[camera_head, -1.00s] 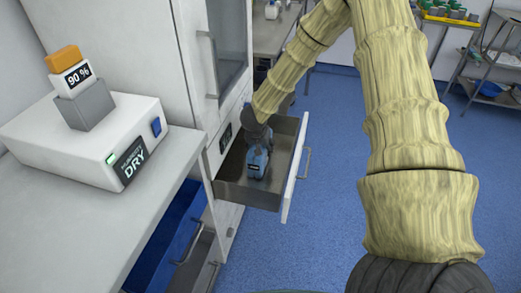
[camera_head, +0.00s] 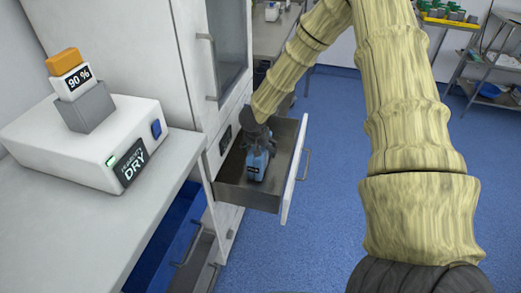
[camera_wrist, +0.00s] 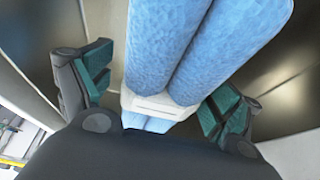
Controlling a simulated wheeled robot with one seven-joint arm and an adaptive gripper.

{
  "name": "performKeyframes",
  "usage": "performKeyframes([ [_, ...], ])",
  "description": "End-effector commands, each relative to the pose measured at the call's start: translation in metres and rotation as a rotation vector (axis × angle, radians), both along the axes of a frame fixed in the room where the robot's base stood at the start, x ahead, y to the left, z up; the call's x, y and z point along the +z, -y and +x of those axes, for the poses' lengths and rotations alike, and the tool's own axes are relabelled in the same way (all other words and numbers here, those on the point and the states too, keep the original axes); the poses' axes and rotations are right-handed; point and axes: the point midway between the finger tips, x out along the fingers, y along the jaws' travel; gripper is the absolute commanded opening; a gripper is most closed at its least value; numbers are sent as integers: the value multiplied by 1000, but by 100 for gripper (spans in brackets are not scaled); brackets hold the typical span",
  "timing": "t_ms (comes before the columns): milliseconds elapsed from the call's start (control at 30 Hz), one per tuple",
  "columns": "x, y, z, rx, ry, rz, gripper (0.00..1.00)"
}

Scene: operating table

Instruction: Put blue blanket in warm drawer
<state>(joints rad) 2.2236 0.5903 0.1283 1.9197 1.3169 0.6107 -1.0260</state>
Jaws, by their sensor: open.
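The blue blanket (camera_head: 257,166) is a rolled bundle with a pale band and lies inside the open drawer (camera_head: 233,192) of the white cabinet. In the wrist view the blanket (camera_wrist: 185,45) fills the middle as two blue rolls held by a white band. My gripper (camera_head: 259,143) is down in the drawer above the blanket. In the wrist view its two green-padded fingers (camera_wrist: 158,100) are spread wide, one on each side of the blanket, with gaps between the pads and the rolls.
A white device reading DRY (camera_head: 90,150) stands on the counter (camera_head: 110,215) at left. Another drawer with blue inside (camera_head: 178,232) is open below the counter. The drawer front (camera_head: 294,172) juts into the aisle. Blue floor (camera_head: 330,220) is clear to the right.

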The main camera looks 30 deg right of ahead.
Motion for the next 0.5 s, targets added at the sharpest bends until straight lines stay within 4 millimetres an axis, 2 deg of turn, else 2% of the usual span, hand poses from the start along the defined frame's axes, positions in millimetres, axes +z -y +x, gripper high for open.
performKeyframes([
  [200, 38, -11, -8, 2, 2, 0, 90],
  [500, 81, -24, -20, 0, 1, 0, 90],
])
